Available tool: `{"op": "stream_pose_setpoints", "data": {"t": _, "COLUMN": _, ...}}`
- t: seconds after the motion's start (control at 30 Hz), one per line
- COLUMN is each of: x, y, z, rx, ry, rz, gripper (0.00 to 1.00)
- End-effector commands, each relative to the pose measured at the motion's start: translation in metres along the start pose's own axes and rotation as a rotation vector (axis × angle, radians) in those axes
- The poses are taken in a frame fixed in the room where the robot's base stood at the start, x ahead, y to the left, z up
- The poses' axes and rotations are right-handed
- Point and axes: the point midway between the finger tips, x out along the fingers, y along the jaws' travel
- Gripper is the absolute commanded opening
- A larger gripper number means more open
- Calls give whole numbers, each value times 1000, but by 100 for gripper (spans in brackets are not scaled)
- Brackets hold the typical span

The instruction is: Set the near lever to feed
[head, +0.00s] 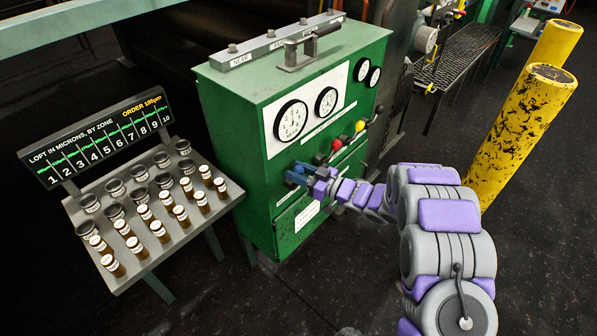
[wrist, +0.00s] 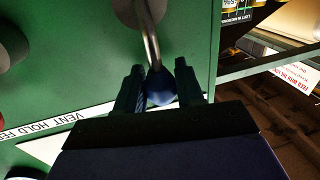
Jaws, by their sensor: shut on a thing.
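A lever with a blue ball knob (wrist: 161,88) and a steel rod (wrist: 151,45) stands out from the green cabinet front in the wrist view. It is the lever closest to the near end of the cabinet. My gripper (head: 297,176) reaches the cabinet front from the right in the head view. In the wrist view its two dark fingers (wrist: 160,80) are on either side of the knob, shut on it. A white strip lettered VENT, HOLD and FEED (wrist: 40,135) runs across the panel, partly hidden by my gripper. The lever's exact position against the words cannot be told.
Red (head: 336,145) and yellow (head: 360,126) lever knobs stand farther along the green cabinet (head: 255,120). A sloped rack of small jars (head: 150,275) stands at the left. Yellow posts (head: 520,130) stand at the right. Dark floor is free below the cabinet's right side.

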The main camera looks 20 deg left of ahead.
Motion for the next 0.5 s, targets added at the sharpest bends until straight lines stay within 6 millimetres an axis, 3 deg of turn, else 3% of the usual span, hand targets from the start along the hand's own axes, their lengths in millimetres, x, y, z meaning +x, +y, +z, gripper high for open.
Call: {"op": "stream_pose_setpoints", "data": {"t": 0.5, "x": -1, "y": 5, "z": -4, "rx": 55, "ry": 12, "rz": 1, "gripper": 0}}
